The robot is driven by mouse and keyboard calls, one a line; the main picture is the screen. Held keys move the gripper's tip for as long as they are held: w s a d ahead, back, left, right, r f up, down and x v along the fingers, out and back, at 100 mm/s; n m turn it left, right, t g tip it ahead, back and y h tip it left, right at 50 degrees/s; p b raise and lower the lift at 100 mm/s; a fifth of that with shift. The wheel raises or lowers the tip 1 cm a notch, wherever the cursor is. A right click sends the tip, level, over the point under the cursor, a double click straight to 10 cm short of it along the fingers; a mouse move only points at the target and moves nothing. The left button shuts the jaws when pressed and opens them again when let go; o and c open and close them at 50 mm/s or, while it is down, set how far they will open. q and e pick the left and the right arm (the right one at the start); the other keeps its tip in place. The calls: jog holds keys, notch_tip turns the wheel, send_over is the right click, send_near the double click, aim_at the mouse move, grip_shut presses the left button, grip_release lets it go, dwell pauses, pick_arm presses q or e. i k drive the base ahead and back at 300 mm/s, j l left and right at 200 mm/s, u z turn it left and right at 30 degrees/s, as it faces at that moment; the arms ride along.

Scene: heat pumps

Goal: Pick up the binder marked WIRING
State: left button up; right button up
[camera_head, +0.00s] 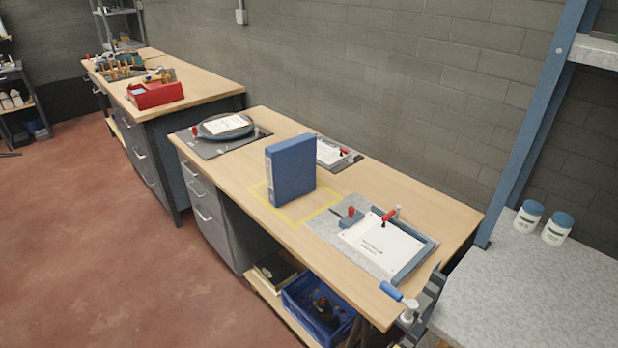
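A blue binder (290,170) stands upright on the wooden workbench (240,160), inside a yellow outlined square (297,222). A small light label shows on its narrow side, but its marking is too small to read, so I cannot tell whether it says WIRING. Nothing touches the binder from above.
Right of the binder, a clamped board holds white papers (381,245). Behind it lies another clipped sheet (328,152); at left is a round dark holder with paper (225,125). A blue crate (318,308) is below.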

aim_at(291, 164)
jog(key=i+j+z, duration=0.15)
jog(key=z, duration=0.35)
jog(key=i+j+z, duration=0.1)
jog(key=j+z, duration=0.35)
jog(key=i+j+z, duration=0.2)
jog(key=j+z, duration=0.15)
jog(key=j, duration=0.85)
jog(key=j+z, duration=0.3)
jog(key=j, duration=0.9)
jog(key=i, duration=0.05)
